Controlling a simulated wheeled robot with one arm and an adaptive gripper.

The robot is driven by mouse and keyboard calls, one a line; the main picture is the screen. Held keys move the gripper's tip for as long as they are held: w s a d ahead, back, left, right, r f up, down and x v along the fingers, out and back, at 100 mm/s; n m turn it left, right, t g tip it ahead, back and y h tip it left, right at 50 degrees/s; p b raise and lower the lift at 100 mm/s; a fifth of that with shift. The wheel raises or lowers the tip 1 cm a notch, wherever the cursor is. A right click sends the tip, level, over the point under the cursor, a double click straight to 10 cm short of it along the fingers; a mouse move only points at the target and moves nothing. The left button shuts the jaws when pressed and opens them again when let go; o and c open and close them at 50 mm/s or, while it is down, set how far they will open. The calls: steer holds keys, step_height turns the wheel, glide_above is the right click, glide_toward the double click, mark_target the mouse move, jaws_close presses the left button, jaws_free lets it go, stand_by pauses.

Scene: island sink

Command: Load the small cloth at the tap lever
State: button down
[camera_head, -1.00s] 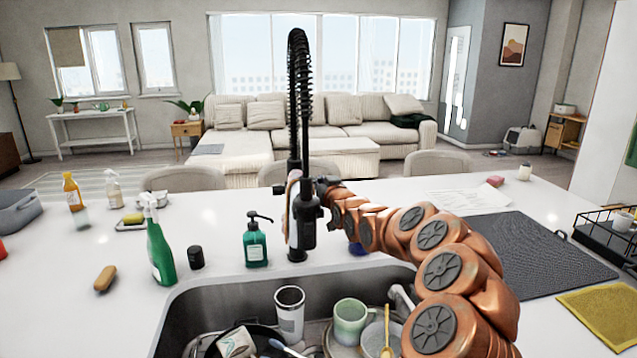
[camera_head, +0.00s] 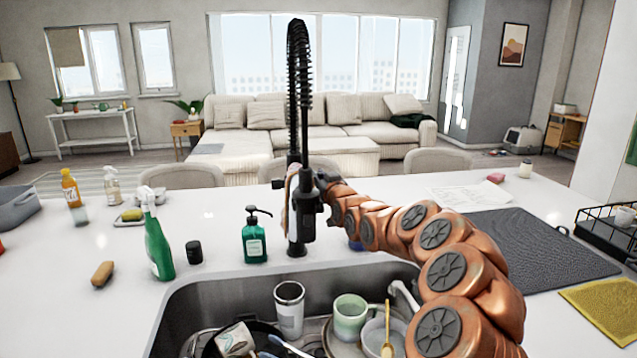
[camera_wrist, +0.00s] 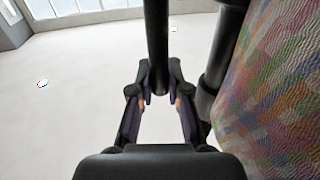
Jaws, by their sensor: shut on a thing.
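The black tap (camera_head: 302,215) with its tall spring hose stands behind the sink. A small cloth hangs against the tap and shows as a thin pinkish strip (camera_head: 286,205). In the wrist view the cloth (camera_wrist: 272,85) is a multicoloured, textured sheet along the right side, beside the fingers. My gripper (camera_head: 322,183) is at the right of the tap, and it also shows in the wrist view (camera_wrist: 161,90). Its fingertips are shut on a black bar (camera_wrist: 157,45), which looks like the tap lever. The cloth is outside the jaws. The lever is mostly hidden in the head view.
The sink (camera_head: 215,290) in front holds a tumbler (camera_head: 289,309), a green mug (camera_head: 349,318) and other dishes. A green spray bottle (camera_head: 158,248) and a soap dispenser (camera_head: 254,240) stand left of the tap. A dark mat (camera_head: 530,250) lies at the right.

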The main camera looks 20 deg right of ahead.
steer(key=b, duration=0.3)
steer(key=shift+s+a+f+t, duration=0.1)
steer(key=shift+s+f+t, duration=0.25)
steer(key=shift+s+t, duration=0.05)
steer(key=shift+s+a+r+b, duration=0.1)
steer(key=shift+s+r+b, duration=0.15)
steer(key=shift+b, duration=0.15)
steer(key=c, duration=1.1)
jaws_free()
steer(key=shift+s+f, duration=0.3)
steer(key=shift+s, duration=1.65)
steer(key=shift+s+f, duration=0.3)
steer(key=shift+s, duration=1.7)
steer(key=shift+s+f, duration=0.3)
steer(key=shift+s, duration=1.65)
